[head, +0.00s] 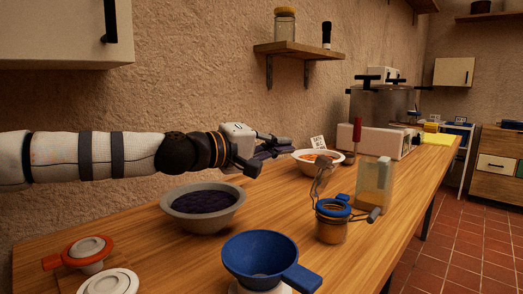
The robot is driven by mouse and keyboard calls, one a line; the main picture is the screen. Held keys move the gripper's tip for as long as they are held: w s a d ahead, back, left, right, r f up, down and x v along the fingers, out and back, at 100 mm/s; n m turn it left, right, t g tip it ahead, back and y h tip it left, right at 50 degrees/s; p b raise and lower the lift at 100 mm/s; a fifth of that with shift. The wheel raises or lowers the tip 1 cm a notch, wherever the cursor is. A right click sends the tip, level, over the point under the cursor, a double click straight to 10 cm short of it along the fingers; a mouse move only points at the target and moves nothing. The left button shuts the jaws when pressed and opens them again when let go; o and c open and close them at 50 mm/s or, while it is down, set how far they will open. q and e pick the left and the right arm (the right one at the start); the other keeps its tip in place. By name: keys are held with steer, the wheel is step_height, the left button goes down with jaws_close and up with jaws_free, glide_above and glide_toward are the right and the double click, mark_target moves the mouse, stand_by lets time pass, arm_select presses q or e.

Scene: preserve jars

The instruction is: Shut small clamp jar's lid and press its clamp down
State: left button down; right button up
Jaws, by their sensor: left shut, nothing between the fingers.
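The small clamp jar (331,230) stands on the wooden counter right of centre, with amber contents and a blue ring around its mouth. What looks like its lid (321,178) is raised above the rim, tilted up on wire. A grey clamp lever (374,215) sticks out to the right of the jar, not pressed against its side. My left gripper (284,147) is shut and empty, held above the counter behind and to the left of the jar, apart from it. My right gripper is not in view.
A grey bowl of dark contents (172,207), a blue funnel (262,256) and an orange-rimmed lidded item (75,254) stand at left and front. A white bowl (303,165) is behind the jar. A tall clear container (383,180) stands close to the jar's right.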

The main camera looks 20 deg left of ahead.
mark_target(318, 176)
arm_select(q)
steer(key=d, duration=0.2)
steer(key=d+f, duration=0.1)
steer(key=d, duration=0.1)
steer(key=shift+d, duration=0.15)
steer(key=shift+s, duration=0.1)
steer(key=shift+s+d+r+m+p, duration=0.15)
steer(key=shift+d+r+m+p, duration=0.05)
steer(key=shift+d+m+p, duration=0.2)
